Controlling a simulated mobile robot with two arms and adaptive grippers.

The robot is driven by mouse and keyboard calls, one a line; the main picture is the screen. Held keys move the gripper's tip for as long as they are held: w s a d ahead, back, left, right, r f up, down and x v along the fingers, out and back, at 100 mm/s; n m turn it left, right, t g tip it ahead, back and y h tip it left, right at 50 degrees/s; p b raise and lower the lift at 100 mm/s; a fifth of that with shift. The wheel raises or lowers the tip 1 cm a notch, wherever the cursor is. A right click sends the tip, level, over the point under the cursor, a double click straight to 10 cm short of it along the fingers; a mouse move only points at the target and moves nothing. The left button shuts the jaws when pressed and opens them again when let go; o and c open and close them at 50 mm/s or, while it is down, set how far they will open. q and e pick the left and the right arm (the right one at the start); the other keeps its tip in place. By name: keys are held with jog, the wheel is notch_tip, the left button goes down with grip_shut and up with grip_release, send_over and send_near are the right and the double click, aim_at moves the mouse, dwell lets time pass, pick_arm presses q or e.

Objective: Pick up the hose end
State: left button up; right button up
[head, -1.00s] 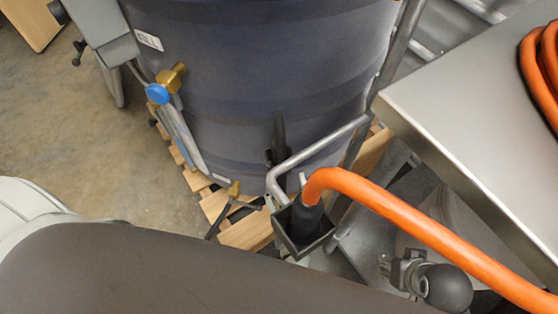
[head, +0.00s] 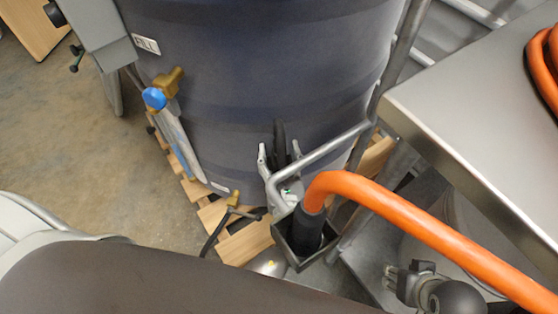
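The orange hose (head: 400,212) arches in from the lower right. Its black end cuff (head: 307,232) points down into a dark square holder (head: 285,244) beside the drum, with its lower tip hidden inside. My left gripper (head: 280,154) shows just left of and behind the cuff, near the bent grey rail. Its two grey fingers stand apart and point up the picture, with nothing visibly held between them. It is apart from the hose as far as I can see. My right gripper is not recognisable in this view.
The large blue-grey drum (head: 250,70) stands on a wooden pallet (head: 243,243) behind the holder. A brass valve with a blue handle (head: 154,98) is on its left. A steel table (head: 470,110) with coiled orange hose fills the right. Grey rails crowd the holder.

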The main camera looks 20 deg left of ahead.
pick_arm(q)
jog(key=shift+w+a, duration=0.2)
jog(key=shift+w, duration=0.3)
jog(key=c, duration=1.3)
jog(key=shift+o, duration=0.2)
jog(key=shift+r, duration=0.1)
